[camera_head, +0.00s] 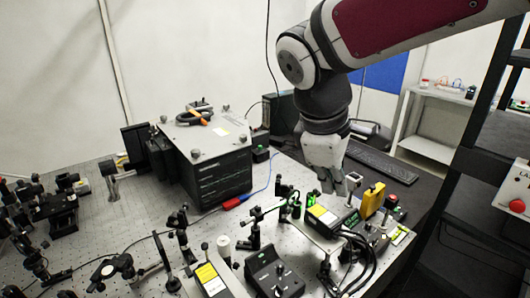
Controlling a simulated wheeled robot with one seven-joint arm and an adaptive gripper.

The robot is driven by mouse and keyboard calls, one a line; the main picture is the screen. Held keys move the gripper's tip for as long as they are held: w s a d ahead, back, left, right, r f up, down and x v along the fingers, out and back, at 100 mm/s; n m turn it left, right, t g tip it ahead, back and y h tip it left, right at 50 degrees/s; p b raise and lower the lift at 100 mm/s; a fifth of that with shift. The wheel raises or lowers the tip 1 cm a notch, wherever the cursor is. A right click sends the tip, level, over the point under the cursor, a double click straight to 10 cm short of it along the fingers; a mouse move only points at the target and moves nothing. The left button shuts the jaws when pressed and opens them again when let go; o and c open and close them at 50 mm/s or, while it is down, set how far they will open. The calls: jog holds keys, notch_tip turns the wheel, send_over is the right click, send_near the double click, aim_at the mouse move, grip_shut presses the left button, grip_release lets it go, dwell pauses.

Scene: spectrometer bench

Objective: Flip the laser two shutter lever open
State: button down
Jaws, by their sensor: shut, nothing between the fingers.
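My gripper (338,188) is shut and empty, pointing down over the right part of the optical bench (130,235). A second box with a yellow label (210,278) stands at the front. I cannot read which of them is laser two. Small black mounts and a green-lit part (296,208) stand to the left of the box near my gripper. The shutter lever is too small to pick out, so I cannot tell its position.
A yellow box (372,200) stands close to the right of my gripper. A black control box with a knob (274,275) and thick black cables (357,260) are in front. A large black unit (205,160) stands behind left. Optical posts crowd the bench.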

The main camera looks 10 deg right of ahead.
jog(key=w+a+f+n+h+p, duration=0.1)
jog(key=w+a+f+n+h, duration=0.1)
jog(key=w+a+n, duration=0.3)
jog(key=w+a+f+n+h+p, duration=0.1)
jog(key=w+a+f+n+h, duration=0.1)
jog(key=w+a+f+n, duration=0.2)
jog(key=shift+w+a+f+n+t, duration=0.3)
jog(key=shift+w+a+n+t, duration=0.1)
jog(key=shift+w+a+n, duration=0.75)
jog(key=p+x, duration=0.1)
jog(key=x, duration=0.3)
jog(key=d+r+p+x, duration=0.1)
jog(key=x, duration=0.3)
jog(key=p+x, duration=0.1)
jog(key=x, duration=0.3)
jog(key=shift+w+d+r, duration=0.2)
jog(key=shift+d+r, duration=0.05)
jog(key=shift+d, duration=0.05)
jog(key=shift+w+d+f, duration=0.1)
jog(key=shift+w+d, duration=0.25)
jog(key=shift+d, duration=0.1)
